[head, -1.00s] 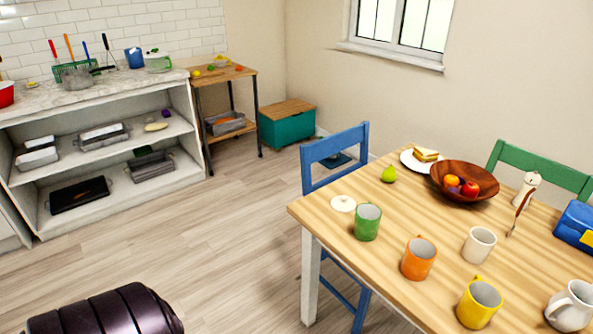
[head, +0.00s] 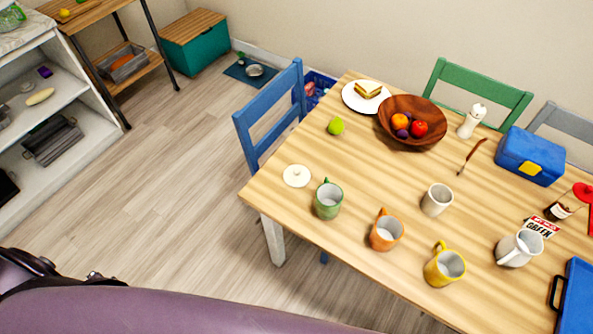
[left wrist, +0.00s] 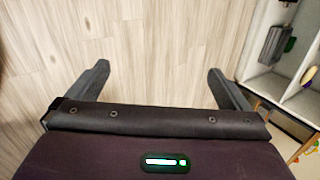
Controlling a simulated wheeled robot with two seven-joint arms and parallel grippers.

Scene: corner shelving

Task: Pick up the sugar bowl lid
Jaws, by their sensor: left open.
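The sugar bowl lid (head: 297,176) is a small cream disc with a knob. It lies on the wooden table (head: 270,200) near the left corner, left of the green mug (head: 328,199). My left gripper (left wrist: 155,85) is open and empty over the bare floor in the left wrist view, its two fingers wide apart. In the head view my arm crosses the bottom left, well away from the lid, and the fingertips are not clear there. My right gripper is not in view.
Open floor (head: 160,190) lies between shelves and table.

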